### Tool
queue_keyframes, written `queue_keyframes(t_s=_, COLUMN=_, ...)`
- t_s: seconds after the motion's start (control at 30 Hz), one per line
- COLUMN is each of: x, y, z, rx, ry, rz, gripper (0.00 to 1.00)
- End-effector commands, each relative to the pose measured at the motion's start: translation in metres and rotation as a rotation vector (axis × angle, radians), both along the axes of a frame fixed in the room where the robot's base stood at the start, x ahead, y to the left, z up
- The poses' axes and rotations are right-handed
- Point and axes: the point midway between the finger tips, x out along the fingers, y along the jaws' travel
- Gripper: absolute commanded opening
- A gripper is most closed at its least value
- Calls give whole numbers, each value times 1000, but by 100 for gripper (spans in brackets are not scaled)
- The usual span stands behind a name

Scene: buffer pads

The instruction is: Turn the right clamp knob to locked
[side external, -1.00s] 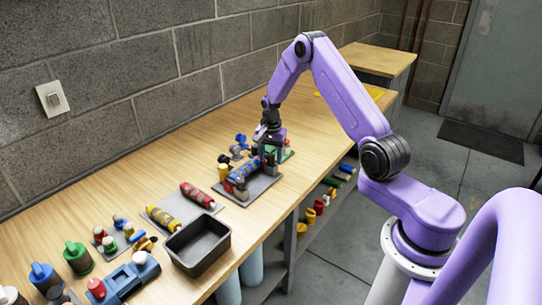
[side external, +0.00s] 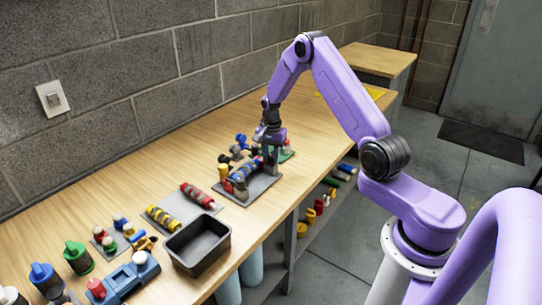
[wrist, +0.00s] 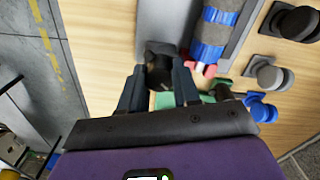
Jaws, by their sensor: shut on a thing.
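A grey plate (side external: 262,188) on the bench carries a blue-and-grey banded cylinder (side external: 243,171), held in a clamp fixture. The cylinder also shows in the wrist view (wrist: 213,35), with red parts at its near end. My gripper (side external: 268,148) is low over the far right end of this fixture. In the wrist view my gripper (wrist: 158,84) has its fingers on either side of a dark knob (wrist: 160,66), at the edge of the grey plate. It is shut on this knob. The knob's lock mark is not readable, and the side view hides the knob behind the fingers.
Grey round-topped posts (wrist: 270,75) and a blue knob (wrist: 262,108) stand close beside the fixture. A green piece (wrist: 218,94) lies near my fingers. A black tray (side external: 198,245) and another plate with red and yellow cylinders (side external: 198,195) stand nearer left.

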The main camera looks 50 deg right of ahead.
Motion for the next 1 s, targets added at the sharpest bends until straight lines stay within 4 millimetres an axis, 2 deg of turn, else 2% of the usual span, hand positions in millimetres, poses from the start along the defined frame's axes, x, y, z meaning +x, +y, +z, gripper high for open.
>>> queue_keyframes(t_s=0.47, x=0, y=-1, z=0, rx=-1, ry=-1, rz=-1, gripper=1)
queue_keyframes(t_s=0.5, x=0, y=-1, z=0, rx=-1, ry=-1, rz=-1, gripper=35)
queue_keyframes(t_s=0.57, x=0, y=-1, z=0, rx=-1, ry=-1, rz=-1, gripper=54)
queue_keyframes(t_s=0.6, x=0, y=-1, z=0, rx=-1, ry=-1, rz=-1, gripper=57)
queue_keyframes(t_s=0.87, x=0, y=0, z=1, rx=-1, ry=-1, rz=-1, gripper=57)
queue_keyframes(t_s=1.0, x=1, y=-1, z=8, rx=0, ry=-2, rz=-1, gripper=57)
